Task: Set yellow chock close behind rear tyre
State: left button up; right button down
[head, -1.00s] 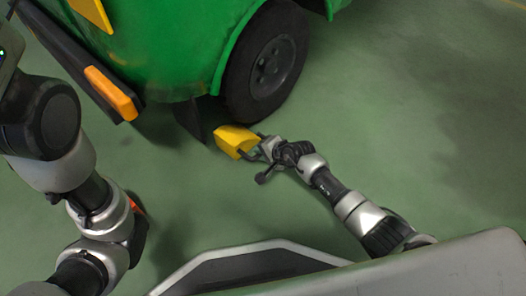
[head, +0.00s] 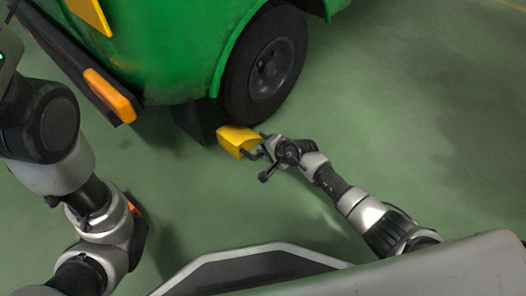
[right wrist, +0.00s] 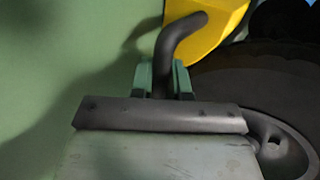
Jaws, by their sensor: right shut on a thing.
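The yellow chock (head: 237,139) is a wedge with a dark bent handle. It sits low by the floor at the near side of the black rear tyre (head: 263,66), its upper edge close to the tread. I cannot tell if they touch. My right gripper (head: 264,149) is shut on the chock's handle. In the right wrist view, the dark handle (right wrist: 178,45) runs between the green finger pads of my gripper (right wrist: 164,79), with the yellow chock (right wrist: 207,30) beyond and the tyre (right wrist: 255,85) at the right. My left gripper is out of view.
The green rickshaw body (head: 165,50) rises above the tyre. A dark mudflap (head: 188,122) hangs just left of the chock. A dark bumper with an orange lamp (head: 110,95) is further left. Green floor (head: 420,130) is clear to the right.

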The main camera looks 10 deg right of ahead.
jog(key=shift+w+d, duration=0.6)
jog(key=shift+d, duration=0.2)
jog(key=c, duration=1)
grip_release()
jog(key=shift+c, duration=0.2)
jog(key=shift+o, duration=0.6)
jog(key=shift+f, duration=0.1)
jog(key=shift+p+v, duration=1.05)
jog(key=shift+v, duration=0.05)
jog(key=p+v, duration=0.5)
jog(key=v, duration=0.1)
jog(key=shift+s, duration=0.1)
